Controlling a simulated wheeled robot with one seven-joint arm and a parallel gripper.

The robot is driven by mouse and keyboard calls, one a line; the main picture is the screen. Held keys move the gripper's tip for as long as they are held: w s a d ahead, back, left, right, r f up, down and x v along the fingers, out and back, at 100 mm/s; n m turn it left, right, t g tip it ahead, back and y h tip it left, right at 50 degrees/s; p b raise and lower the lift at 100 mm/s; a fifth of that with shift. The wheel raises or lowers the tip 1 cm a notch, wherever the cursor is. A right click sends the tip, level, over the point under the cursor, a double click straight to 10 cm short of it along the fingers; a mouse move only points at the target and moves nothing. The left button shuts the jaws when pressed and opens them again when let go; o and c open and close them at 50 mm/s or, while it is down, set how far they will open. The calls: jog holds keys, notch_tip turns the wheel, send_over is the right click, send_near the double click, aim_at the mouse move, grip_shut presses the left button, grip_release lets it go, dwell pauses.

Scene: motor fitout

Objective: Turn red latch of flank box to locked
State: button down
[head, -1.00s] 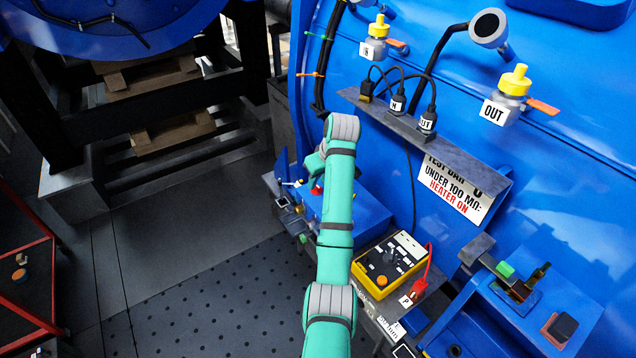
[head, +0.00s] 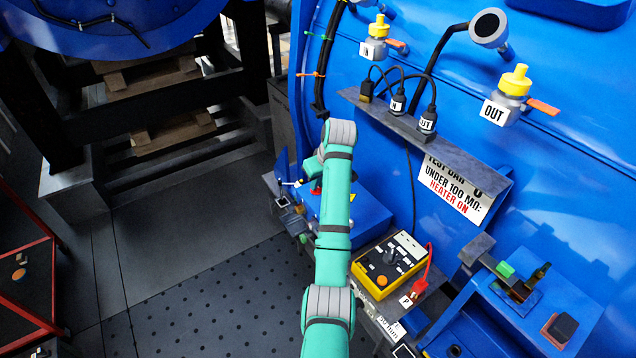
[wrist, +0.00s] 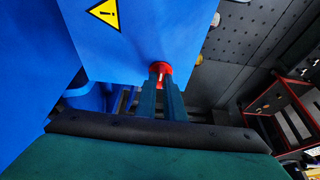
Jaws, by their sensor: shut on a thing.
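The blue flank box (head: 368,215) sits low on the side of the big blue housing, mostly behind my arm in the head view. In the wrist view its blue face (wrist: 150,35) carries a yellow warning triangle. The red latch (wrist: 160,68) is at the lower edge of that face. My gripper (wrist: 161,80) is shut on the red latch, with its two dark fingers on either side of it. In the head view a bit of red (head: 316,188) shows beside my arm. The fingers partly cover the latch, and I cannot read its lock position.
A yellow tester (head: 391,263) with a red lead stands right of my arm. A grey bracket (head: 420,138) with black plugs is above. A red-framed cart (head: 30,270) stands at far left. The perforated floor (head: 220,300) between is clear.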

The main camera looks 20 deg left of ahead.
jog(key=m, duration=0.2)
jog(key=m+t+h, duration=0.1)
jog(key=m, duration=0.2)
jog(key=shift+s+a, duration=0.1)
jog(key=shift+a, duration=0.1)
jog(key=m+h, duration=0.1)
jog(key=m, duration=0.1)
jog(key=m+h, duration=0.1)
jog(key=m, duration=0.1)
jog(key=shift+a+m+t, duration=0.15)
jog(key=shift+m+t, duration=0.15)
jog(key=shift+t, duration=0.1)
jog(key=m+h, duration=0.1)
jog(key=m, duration=0.2)
jog(key=shift+a+h, duration=0.15)
jog(key=shift+h, duration=0.15)
jog(key=m, duration=0.2)
jog(key=m+h, duration=0.1)
jog(key=m, duration=0.1)
jog(key=shift+m+g+h, duration=0.3)
jog(key=shift+g, duration=0.1)
jog(key=shift+a+m, duration=0.1)
jog(key=shift+m, duration=0.2)
jog(key=c, duration=1.9)
grip_release()
jog(key=shift+o, duration=0.2)
